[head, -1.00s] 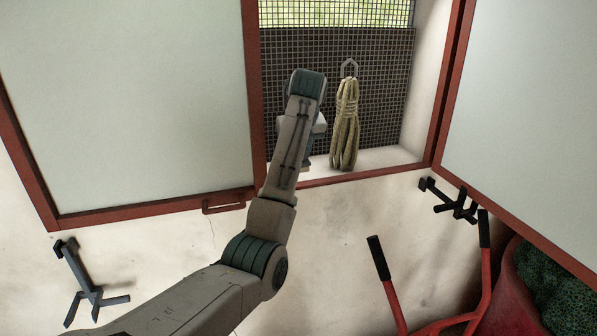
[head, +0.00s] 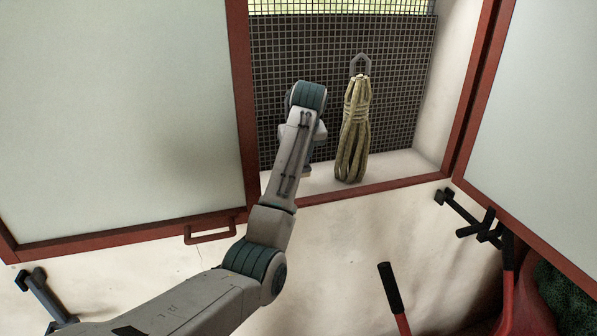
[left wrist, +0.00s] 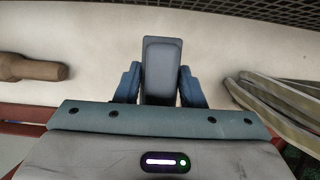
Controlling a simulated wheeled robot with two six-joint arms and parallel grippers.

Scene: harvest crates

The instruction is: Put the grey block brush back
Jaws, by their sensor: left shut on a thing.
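The grey block brush (left wrist: 161,68) stands out between the two blue fingers of my left gripper (left wrist: 160,88) in the left wrist view. The fingers are shut on it from both sides. Pale shelf floor (left wrist: 100,50) lies behind it; I cannot tell if the brush touches it. There my wrist hides the brush and most of the gripper. My right gripper is not in view.
A brown wooden handle (left wrist: 30,68) lies left of my gripper in the wrist view, and the rope bundle shows at right (left wrist: 280,100). Dark mesh (head: 400,80) backs the cabinet. Red-framed doors flank it, left (head: 120,235) and right (head: 500,215). A black hook (head: 470,215) sits below right.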

